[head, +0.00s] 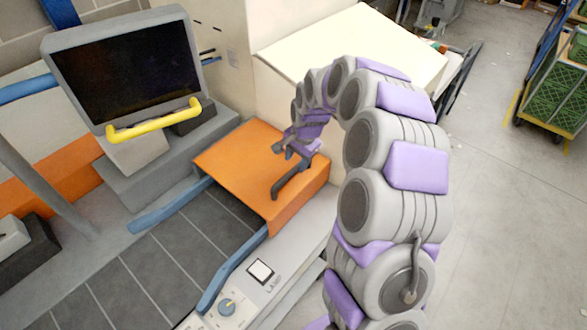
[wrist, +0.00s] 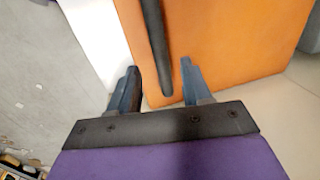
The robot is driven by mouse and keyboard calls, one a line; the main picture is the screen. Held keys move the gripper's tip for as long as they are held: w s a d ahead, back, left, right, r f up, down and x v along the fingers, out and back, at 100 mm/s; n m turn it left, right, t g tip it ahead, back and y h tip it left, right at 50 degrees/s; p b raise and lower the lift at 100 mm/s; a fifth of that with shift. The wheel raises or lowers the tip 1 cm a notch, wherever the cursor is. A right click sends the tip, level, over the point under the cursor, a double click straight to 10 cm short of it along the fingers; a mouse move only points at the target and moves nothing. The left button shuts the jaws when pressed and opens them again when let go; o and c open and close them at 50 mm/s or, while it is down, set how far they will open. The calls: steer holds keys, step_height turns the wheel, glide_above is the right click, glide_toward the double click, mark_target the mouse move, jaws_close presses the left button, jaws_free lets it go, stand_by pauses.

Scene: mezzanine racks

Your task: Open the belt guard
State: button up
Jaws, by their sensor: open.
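The belt guard (head: 235,160) is an orange cover over the far end of the dark conveyor belt (head: 150,270), and it looks lowered. A dark bar handle (head: 291,181) runs along its top near the right edge. In the wrist view the orange guard (wrist: 230,40) fills the upper right, and the handle (wrist: 153,40) comes down between my fingers. My gripper (wrist: 158,66) is open, with one finger on each side of the handle and gaps visible. In the head view my gripper (head: 284,150) is at the handle's far end, partly hidden by my arm.
A monitor (head: 128,68) with a yellow bar (head: 153,120) stands at the back left. Blue rails (head: 170,208) flank the belt. A control panel with a knob (head: 227,306) is in front. A pale slanted box (head: 350,45) stands behind my arm.

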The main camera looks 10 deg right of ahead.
mark_target(294, 170)
steer(key=f, duration=0.4)
steer(key=shift+w+a, duration=0.1)
steer(key=shift+w, duration=0.15)
steer(key=shift+w+a+f, duration=0.15)
steer(key=shift+a+f, duration=0.25)
steer(key=shift+d, duration=0.2)
steer(key=c, duration=0.4)
jaws_close()
